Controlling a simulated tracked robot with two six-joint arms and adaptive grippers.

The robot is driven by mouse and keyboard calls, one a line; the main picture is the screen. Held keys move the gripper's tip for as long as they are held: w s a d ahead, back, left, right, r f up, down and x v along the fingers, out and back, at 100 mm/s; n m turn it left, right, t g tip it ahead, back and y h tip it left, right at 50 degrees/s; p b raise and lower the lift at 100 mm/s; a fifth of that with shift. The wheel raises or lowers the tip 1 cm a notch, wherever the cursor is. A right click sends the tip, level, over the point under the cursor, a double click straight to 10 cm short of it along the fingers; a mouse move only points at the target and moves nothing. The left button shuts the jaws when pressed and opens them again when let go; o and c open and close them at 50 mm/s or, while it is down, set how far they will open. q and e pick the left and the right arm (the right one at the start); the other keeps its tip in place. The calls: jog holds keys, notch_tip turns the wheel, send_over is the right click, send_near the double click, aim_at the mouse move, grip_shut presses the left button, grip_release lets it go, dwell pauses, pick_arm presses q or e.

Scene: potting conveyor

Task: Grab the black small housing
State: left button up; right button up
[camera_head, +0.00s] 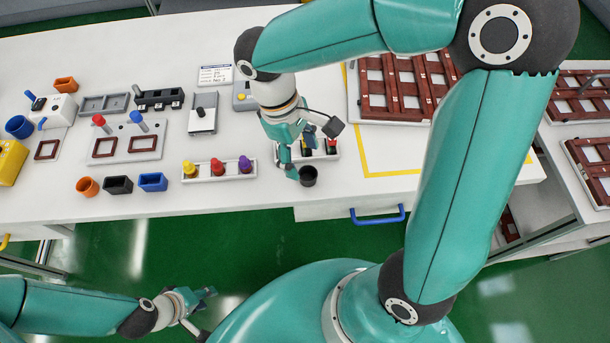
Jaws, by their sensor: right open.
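A small round black housing (308,176) stands near the front edge of the white table. A square black housing (118,185) stands further left, between an orange round housing (88,187) and a blue square housing (153,182). My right gripper (292,170) is open and points down, its fingertips just left of the round black housing. I cannot tell whether they touch it. My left gripper (207,293) is low over the green floor, away from the table; its finger opening is not clear.
A white holder (325,148) with coloured pieces lies behind my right gripper, partly hidden. A tray with yellow, red and purple knobs (217,170) is to its left. Brown frames (405,88) lie at the right. A blue handle (378,214) sticks out below the table edge.

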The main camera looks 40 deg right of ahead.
aim_at(306, 178)
jog(key=shift+w+x, duration=0.15)
jog(key=shift+x, duration=1.2)
jog(key=shift+w+x, duration=0.15)
jog(key=shift+x, duration=1.25)
jog(key=c, duration=0.9)
